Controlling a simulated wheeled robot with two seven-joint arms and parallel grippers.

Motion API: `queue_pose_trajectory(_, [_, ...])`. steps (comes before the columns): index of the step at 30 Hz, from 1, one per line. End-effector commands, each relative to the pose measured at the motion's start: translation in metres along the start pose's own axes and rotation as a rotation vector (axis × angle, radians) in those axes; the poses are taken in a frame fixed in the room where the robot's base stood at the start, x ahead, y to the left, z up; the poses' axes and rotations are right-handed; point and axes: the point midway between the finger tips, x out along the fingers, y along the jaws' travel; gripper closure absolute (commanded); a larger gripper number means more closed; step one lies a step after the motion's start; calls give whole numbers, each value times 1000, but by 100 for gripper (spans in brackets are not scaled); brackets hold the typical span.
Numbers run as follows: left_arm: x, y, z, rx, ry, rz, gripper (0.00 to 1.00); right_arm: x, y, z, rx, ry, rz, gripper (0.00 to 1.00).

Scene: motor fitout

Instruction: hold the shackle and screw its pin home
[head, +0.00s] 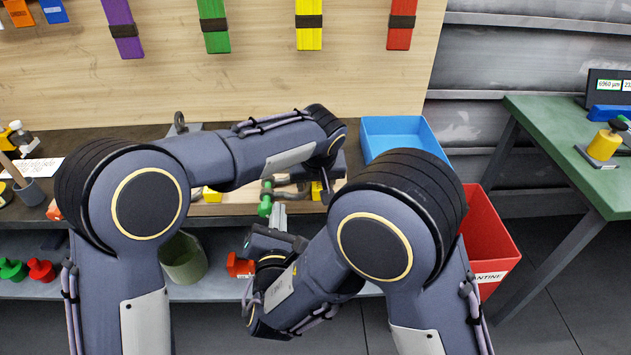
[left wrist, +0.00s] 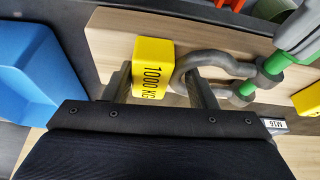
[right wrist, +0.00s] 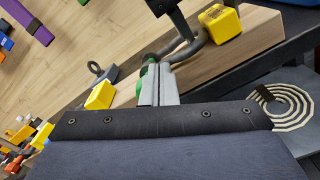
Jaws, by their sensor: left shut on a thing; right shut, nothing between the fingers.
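The grey bow shackle (head: 288,191) is above the wooden board, its bow toward my left gripper. It also shows in the left wrist view (left wrist: 222,62) and right wrist view (right wrist: 187,50). Its green pin (left wrist: 270,74) sits across the two ears; thread depth cannot be told. My left gripper (left wrist: 160,78) is shut on the shackle's bow end, one finger inside the bow. A yellow block marked 1000 KG (left wrist: 152,62) shows between its fingers. My right gripper (right wrist: 157,68) is shut and empty, its silver fingertips close beside the green pin end; contact cannot be told.
A blue bin (head: 400,135) and a red bin (head: 490,245) stand right of the bench. Yellow blocks (right wrist: 100,96) sit along the wooden board (right wrist: 262,38). A green pot (head: 183,258) is on the lower shelf. My arms hide much of the bench.

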Motion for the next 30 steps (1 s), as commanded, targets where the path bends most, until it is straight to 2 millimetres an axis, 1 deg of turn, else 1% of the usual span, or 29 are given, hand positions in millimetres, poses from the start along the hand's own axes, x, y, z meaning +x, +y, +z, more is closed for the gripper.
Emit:
queue_pose_trajectory(2, [0,0,0,0,1,1,76,-5,1,0,0,0,2,100])
queue_pose_trajectory(12, [0,0,0,0,1,1,76,-45,2,1,1,-3,6,100])
queue_pose_trajectory(15, [0,0,0,0,1,1,76,-54,2,1,3,-3,4,100])
queue_pose_trajectory(19, [0,0,0,0,1,1,76,-59,1,2,3,-5,3,100])
queue_pose_trajectory(26, [0,0,0,0,1,1,76,-59,1,2,3,-6,3,100])
queue_pose_trajectory(28, [0,0,0,0,1,1,76,-60,5,1,4,-6,5,100])
queue_pose_trajectory(30, [0,0,0,0,1,1,76,-63,14,0,5,-7,9,100])
